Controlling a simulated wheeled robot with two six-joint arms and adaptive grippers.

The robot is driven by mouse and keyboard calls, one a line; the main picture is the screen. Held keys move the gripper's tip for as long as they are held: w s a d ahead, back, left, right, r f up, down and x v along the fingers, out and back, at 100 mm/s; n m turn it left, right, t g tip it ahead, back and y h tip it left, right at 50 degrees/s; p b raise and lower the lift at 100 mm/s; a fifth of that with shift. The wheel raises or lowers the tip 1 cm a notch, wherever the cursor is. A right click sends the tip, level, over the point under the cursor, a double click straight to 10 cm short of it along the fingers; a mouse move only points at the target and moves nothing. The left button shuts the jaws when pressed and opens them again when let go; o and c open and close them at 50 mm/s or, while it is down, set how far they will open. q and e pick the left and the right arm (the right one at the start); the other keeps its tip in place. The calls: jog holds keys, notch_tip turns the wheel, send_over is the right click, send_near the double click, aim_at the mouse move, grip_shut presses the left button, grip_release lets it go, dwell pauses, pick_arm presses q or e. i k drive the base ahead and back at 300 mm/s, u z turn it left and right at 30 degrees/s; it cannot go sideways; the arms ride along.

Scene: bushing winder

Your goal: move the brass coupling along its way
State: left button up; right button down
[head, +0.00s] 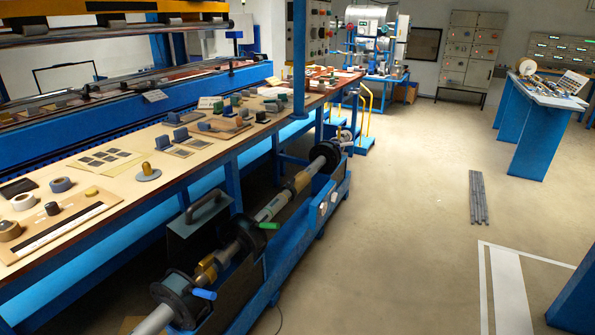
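A shaft (268,211) lies along the low blue trough in front of the workbench. A brass-coloured sleeve (206,269) sits around the shaft near its front end, next to a black flanged collar (176,290) with a blue handle. A second, duller brass-coloured sleeve (302,181) is farther back on the shaft. I cannot tell which of these is the brass coupling. A small brass-coloured knob (146,168) stands upright on a grey disc on the bench. Neither of my grippers is in view.
The long workbench (115,183) holds tape rolls, blocks and plates. Another black collar (248,236) with a green handle is mid-shaft. Dark bars (478,197) lie on the floor at right. A blue-legged table (527,125) stands beyond. The floor between is clear.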

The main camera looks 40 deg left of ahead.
aim_at(205, 266)
jog(key=u, duration=0.1)
jog(key=i, duration=1.5)
jog(key=u, duration=0.7)
jog(key=i, duration=0.85)
jog(key=u, duration=1.5)
jog(key=i, duration=0.55)
jog(key=u, duration=0.5)
